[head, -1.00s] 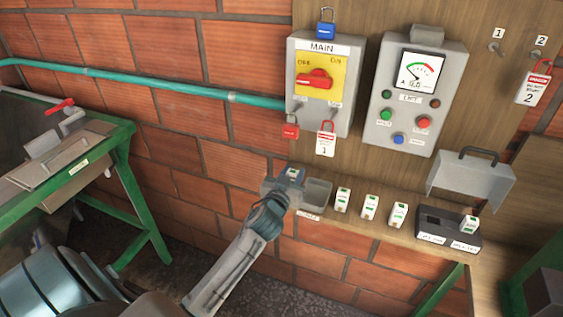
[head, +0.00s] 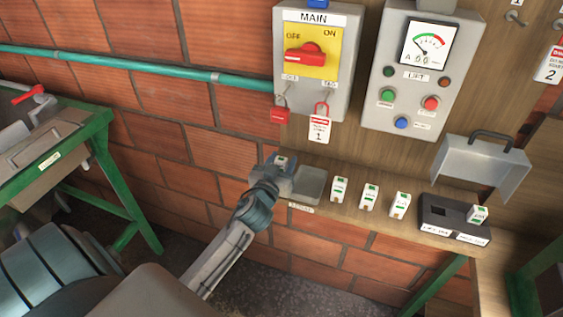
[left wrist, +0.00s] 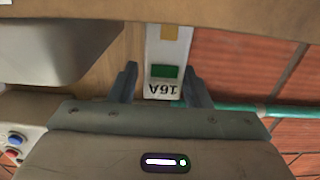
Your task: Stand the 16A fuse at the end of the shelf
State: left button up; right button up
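The 16A fuse (left wrist: 165,75) is a pale block with a green patch, at the left end of the wooden shelf, just left of the grey bin. In the head view only its top (head: 281,160) shows; my gripper hides the rest. My left gripper (head: 278,168) is around it there. In the left wrist view the two fingers (left wrist: 160,85) are on either side of the fuse. A narrow gap shows by the left finger; the right finger is very close or touching. I cannot tell if the fuse base rests on the shelf (head: 325,205). My right gripper is out of view.
The grey bin (head: 308,184) is close beside the fuse. Several similar fuses stand further right: one (head: 339,189), another (head: 369,197), another (head: 400,205). A black fuse holder (head: 440,212) sits past them, below an open grey cover (head: 480,165). Brick wall lies behind.

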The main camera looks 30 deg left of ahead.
pick_arm(q)
jog(key=shift+o, duration=0.4)
jog(key=shift+s+d+r, duration=0.1)
jog(key=shift+s+d, duration=0.05)
jog(key=shift+s+d+r, duration=0.15)
jog(key=shift+s, duration=0.05)
jog(key=shift+s+d+f+b, duration=0.15)
jog(key=shift+s+b, duration=0.1)
jog(key=shift+s, duration=0.25)
jog(key=shift+s+f+b, duration=0.15)
jog(key=shift+s+b, duration=0.1)
jog(key=shift+s, duration=0.25)
jog(key=b+v, duration=0.3)
jog(key=v, duration=0.7)
jog(key=shift+r+b, duration=0.25)
jog(key=shift+b, duration=0.05)
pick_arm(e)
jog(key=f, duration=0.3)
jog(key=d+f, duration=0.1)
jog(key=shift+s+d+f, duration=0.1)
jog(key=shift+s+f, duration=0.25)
pick_arm(q)
jog(key=shift+s, duration=0.1)
